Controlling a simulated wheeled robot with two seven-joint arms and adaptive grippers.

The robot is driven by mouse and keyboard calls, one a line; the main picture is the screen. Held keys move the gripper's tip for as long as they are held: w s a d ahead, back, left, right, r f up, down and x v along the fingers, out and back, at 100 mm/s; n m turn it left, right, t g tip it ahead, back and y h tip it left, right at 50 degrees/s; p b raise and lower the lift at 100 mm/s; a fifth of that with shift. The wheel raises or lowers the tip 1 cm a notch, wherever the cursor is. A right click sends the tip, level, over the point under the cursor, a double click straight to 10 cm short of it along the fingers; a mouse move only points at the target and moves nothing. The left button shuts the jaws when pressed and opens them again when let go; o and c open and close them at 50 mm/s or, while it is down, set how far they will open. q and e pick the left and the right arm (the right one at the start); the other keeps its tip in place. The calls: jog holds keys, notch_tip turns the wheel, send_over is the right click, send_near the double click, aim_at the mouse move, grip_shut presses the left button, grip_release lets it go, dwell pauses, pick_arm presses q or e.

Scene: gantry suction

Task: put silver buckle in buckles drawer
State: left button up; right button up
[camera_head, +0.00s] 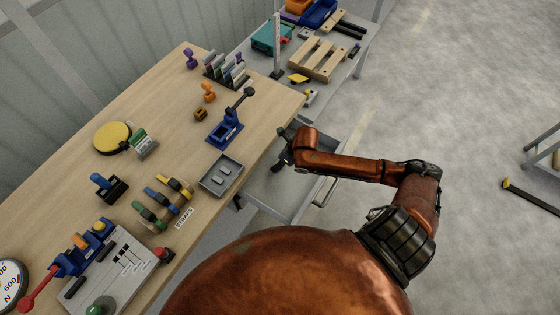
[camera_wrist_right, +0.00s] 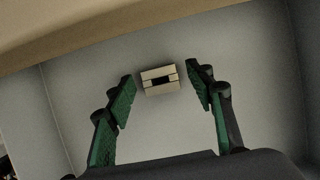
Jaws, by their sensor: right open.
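A small pale silver buckle (camera_wrist_right: 160,80) with a dark slot lies on the grey floor of an open drawer (camera_wrist_right: 60,90) in the right wrist view. My right gripper (camera_wrist_right: 160,78) is open, with one green-padded finger on each side of the buckle and gaps between them. In the head view my right gripper (camera_head: 284,152) is at the open drawer (camera_head: 265,190) below the table's right edge. The buckle cannot be made out there. My left gripper is not in view.
Coloured straps (camera_head: 160,200) and a blue press (camera_head: 225,130) stand nearby. The wooden table edge (camera_wrist_right: 90,50) overhangs the drawer. The floor at right is mostly clear.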

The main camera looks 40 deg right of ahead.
jog(key=shift+r, duration=0.1)
jog(key=p+v, duration=0.3)
jog(key=v, duration=0.8)
jog(key=shift+s+r, duration=0.25)
jog(key=shift+r, duration=0.1)
